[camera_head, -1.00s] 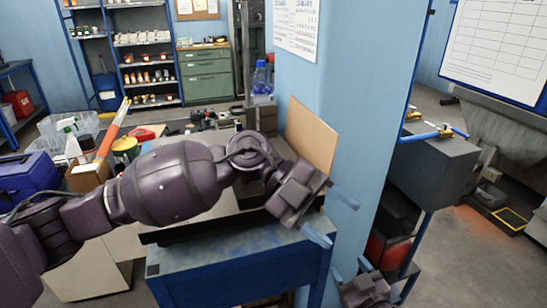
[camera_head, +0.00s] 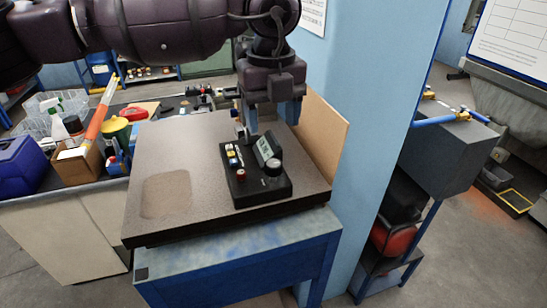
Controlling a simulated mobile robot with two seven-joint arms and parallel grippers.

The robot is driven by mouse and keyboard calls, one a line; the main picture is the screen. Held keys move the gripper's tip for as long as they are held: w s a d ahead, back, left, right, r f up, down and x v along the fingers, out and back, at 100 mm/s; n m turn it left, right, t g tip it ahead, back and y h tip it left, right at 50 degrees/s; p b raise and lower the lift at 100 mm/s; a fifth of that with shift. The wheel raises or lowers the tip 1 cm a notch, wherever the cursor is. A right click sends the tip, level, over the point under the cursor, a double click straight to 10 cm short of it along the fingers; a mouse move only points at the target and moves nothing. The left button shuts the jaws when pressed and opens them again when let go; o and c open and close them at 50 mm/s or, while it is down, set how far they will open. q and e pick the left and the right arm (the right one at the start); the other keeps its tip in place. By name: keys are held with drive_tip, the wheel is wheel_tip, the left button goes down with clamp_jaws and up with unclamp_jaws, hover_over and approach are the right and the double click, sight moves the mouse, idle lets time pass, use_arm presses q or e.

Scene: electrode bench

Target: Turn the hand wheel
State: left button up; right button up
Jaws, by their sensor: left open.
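A black instrument box (camera_head: 258,190) lies on the dark stone top of the blue bench. It carries a small tilted display (camera_head: 266,147), a red button (camera_head: 240,175) and a round black knob (camera_head: 273,169) with a paler top. This knob is the most wheel-like thing on the box; I cannot tell for certain that it is the hand wheel. My left gripper (camera_head: 271,118) is open and empty, its blue fingers pointing down above the rear of the box. The fingers look apart from the knob. My right gripper is not in view.
The stone slab (camera_head: 205,140) is clear left of the box, with a worn patch. A brown board (camera_head: 322,135) stands behind against the blue pillar (camera_head: 372,130). A cardboard box (camera_head: 80,162) of tools and a blue case (camera_head: 20,165) stand left. A grey cabinet (camera_head: 440,150) stands right.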

sight(274, 164)
use_arm(q)
wheel_tip(274, 164, down, 10)
drive_tip(key=shift+d+r+p, duration=0.1)
drive_tip(key=shift+p, duration=0.3)
drive_tip(key=c, duration=0.9)
